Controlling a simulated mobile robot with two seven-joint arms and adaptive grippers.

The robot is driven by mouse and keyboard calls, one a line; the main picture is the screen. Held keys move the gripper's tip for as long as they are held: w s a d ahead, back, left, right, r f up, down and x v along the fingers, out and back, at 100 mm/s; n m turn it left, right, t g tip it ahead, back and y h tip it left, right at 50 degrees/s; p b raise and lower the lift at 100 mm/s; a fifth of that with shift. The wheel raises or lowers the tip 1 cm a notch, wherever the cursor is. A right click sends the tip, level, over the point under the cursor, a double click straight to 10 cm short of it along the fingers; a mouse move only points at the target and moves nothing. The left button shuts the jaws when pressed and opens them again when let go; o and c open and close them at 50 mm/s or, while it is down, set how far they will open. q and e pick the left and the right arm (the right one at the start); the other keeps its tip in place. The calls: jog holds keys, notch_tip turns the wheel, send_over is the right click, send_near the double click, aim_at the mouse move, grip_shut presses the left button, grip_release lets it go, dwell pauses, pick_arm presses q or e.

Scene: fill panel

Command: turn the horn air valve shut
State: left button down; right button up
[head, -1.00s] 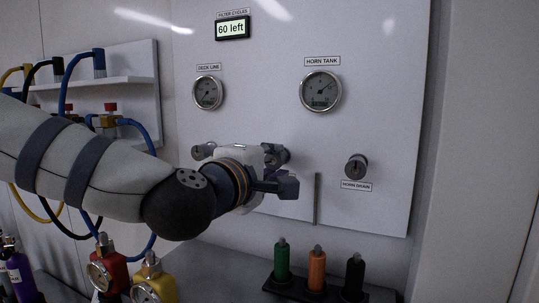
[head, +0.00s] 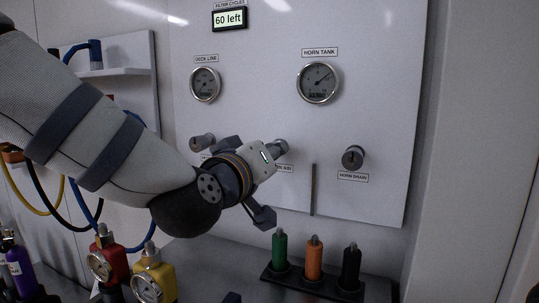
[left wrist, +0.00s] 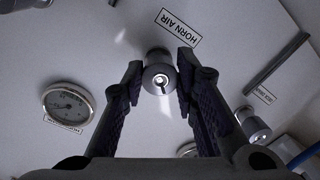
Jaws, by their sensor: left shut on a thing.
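The horn air valve is a round silver knob (head: 277,147) on the white wall panel. Its label is partly hidden in the head view. In the left wrist view the knob (left wrist: 159,76) sits between my two dark fingers, beside the HORN AIR label (left wrist: 179,30). My left gripper (left wrist: 160,88) is shut on this knob. In the head view my left gripper (head: 250,178) is turned at a slant in front of the panel, and its grip is mostly hidden there. My right gripper is not in view.
The horn drain knob (head: 353,157) is to the right, past a thin upright strip (head: 313,189). Another knob (head: 202,142) is to the left. The horn tank gauge (head: 318,82) is above. Green, orange and black cylinders (head: 315,262) stand below on a dark tray.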

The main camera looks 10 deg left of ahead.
pick_arm(q)
jog(key=shift+a+m, duration=0.15)
jog(key=shift+m, duration=4.65)
jog(key=c, duration=1.3)
grip_release()
jog(key=shift+f, duration=0.1)
